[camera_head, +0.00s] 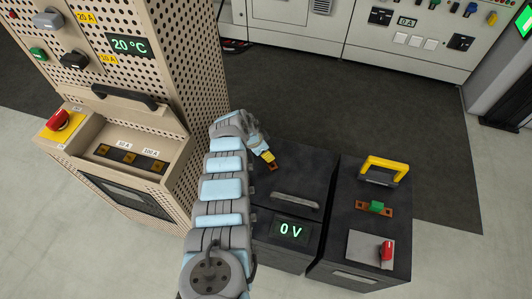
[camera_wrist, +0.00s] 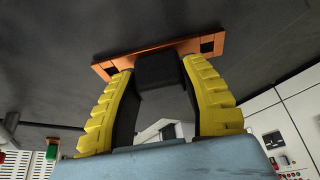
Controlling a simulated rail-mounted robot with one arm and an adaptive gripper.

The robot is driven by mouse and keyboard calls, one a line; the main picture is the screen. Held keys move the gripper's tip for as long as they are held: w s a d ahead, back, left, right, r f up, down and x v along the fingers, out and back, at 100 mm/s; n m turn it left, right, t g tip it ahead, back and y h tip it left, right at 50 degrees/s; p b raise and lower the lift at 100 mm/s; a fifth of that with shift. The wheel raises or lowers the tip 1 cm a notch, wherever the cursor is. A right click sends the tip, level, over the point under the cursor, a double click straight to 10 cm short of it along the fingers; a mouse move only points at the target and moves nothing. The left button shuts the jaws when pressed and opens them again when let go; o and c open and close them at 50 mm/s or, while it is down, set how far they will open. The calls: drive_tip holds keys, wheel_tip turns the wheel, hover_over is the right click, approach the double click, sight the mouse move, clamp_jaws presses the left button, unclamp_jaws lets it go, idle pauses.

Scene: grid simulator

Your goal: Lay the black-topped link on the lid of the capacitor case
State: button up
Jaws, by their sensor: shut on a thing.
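The black-topped link is a copper bar (camera_wrist: 160,55) with dark square ends and a black block (camera_wrist: 158,70) on it. My gripper (camera_wrist: 158,75) has its yellow fingers shut on the black block. In the head view my gripper (camera_head: 266,156) is over the rear part of the black case with the 0 V display, which I take as the capacitor case (camera_head: 308,172). A small copper part of the link (camera_head: 272,166) shows below the fingers. In the wrist view the dark lid (camera_wrist: 60,40) lies close beyond the bar. I cannot tell whether they touch.
A grey handle (camera_head: 295,201) lies on the case's top, in front of my gripper. To the right, a second black case has a yellow handle (camera_head: 384,168), a green-topped link (camera_head: 376,208) and a red switch (camera_head: 386,250). A perforated beige cabinet (camera_head: 185,60) stands left.

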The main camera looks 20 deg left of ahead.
drive_tip(key=shift+f, duration=0.15)
drive_tip(key=o, duration=1.2)
drive_tip(key=shift+r, duration=0.2)
